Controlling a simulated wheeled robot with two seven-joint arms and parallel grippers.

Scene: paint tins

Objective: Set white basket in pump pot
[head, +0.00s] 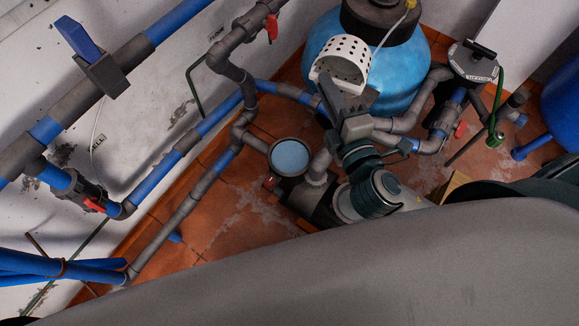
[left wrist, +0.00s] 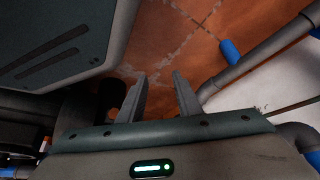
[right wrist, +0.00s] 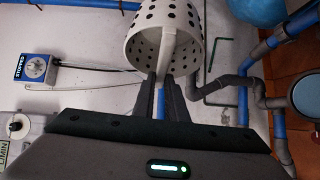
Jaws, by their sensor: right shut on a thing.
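The white basket (head: 343,58), a perforated cup, is held by its handle in my right gripper (head: 328,88), in front of the blue tank. In the right wrist view the basket (right wrist: 145,40) is tilted, and its white handle (right wrist: 170,55) runs down between the fingers (right wrist: 161,82). The pump pot (head: 289,157) is a round grey-rimmed opening, pale blue inside, below and left of the basket in the head view. It also shows at the right edge of the right wrist view (right wrist: 307,95). The basket is apart from it. My left gripper (left wrist: 160,80) is open and empty, seen only in its wrist view.
A blue tank (head: 390,75) with a dark top stands behind the basket. Grey and blue pipes (head: 190,140) with red valve handles run along the white wall and around the pot. A grey multiport valve (head: 473,62) is at right. Tiled floor (head: 235,205) lies below.

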